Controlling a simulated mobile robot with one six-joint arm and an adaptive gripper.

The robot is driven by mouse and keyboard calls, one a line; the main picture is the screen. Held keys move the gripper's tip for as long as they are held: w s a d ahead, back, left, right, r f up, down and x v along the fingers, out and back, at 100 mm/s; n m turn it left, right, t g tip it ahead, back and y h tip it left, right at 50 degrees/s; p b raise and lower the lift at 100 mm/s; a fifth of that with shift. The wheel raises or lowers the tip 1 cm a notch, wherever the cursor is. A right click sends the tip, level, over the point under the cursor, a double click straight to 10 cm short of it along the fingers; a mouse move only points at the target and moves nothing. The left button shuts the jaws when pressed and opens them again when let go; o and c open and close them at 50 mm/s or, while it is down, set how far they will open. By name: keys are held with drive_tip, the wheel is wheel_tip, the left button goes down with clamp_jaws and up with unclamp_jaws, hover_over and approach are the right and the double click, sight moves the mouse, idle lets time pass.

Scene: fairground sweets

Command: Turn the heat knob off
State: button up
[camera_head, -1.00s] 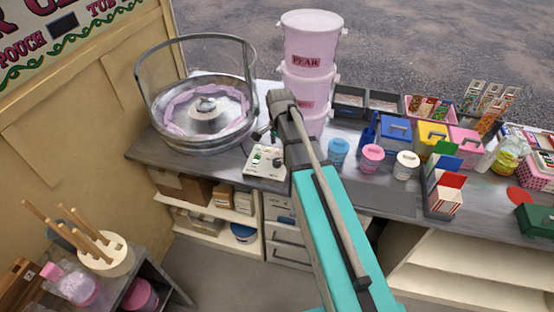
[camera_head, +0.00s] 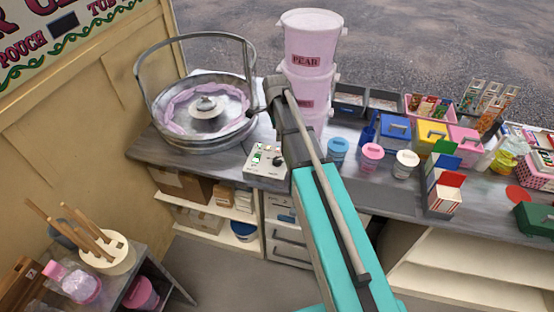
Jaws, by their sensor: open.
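The white control box (camera_head: 262,165) stands on the counter just right of the floss machine. It has a green light and small dark knobs on top; a dark knob (camera_head: 277,161) shows near its right side, close to my arm. I cannot read the knob's setting. My gripper (camera_head: 254,112) is small and dark in the view, above and behind the control box, near the right rim of the machine bowl. It is open and holds nothing I can see. My arm hides the area right of the box.
The metal floss machine (camera_head: 205,120) with a raised hoop and pink floss stands left. Stacked pink tubs (camera_head: 312,45) stand behind my arm. Blue, pink and white lidded pots (camera_head: 372,157) and bright boxes fill the counter to the right. The counter's front edge lies near the box.

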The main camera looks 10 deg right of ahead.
sight(277, 159)
drive_tip(key=shift+f, duration=0.15)
drive_tip(key=f+b, duration=1.3)
drive_tip(key=shift+s+f+b, duration=0.2)
drive_tip(key=shift+s+b, duration=0.1)
drive_tip(key=shift+s, duration=0.05)
idle(0.4)
drive_tip(key=c, duration=1.2)
drive_tip(key=shift+o, duration=0.2)
